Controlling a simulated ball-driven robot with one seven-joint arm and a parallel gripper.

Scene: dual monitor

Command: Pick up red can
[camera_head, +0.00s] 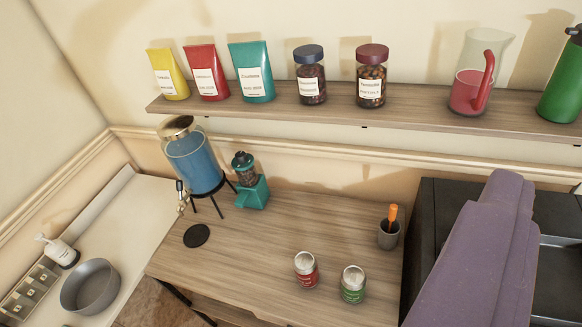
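The red can (306,270) stands upright on the wooden counter (255,255), near its front right part. It has a silver lid and a red lower band with a pale label. A similar green can (353,284) stands upright just to its right, with a small gap between them. A purple part of mine (480,255) reaches in from the lower right, apart from both cans. Separate open fingers cannot be made out on it, and nothing is seen held.
A grey cup (389,234) with an orange-handled tool stands behind the cans. A blue dispenser (194,160), teal grinder (248,185) and black disc (197,236) are at the left. A black stove (430,215) adjoins on the right. A shelf (420,106) with jars runs above. Counter left of the red can is clear.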

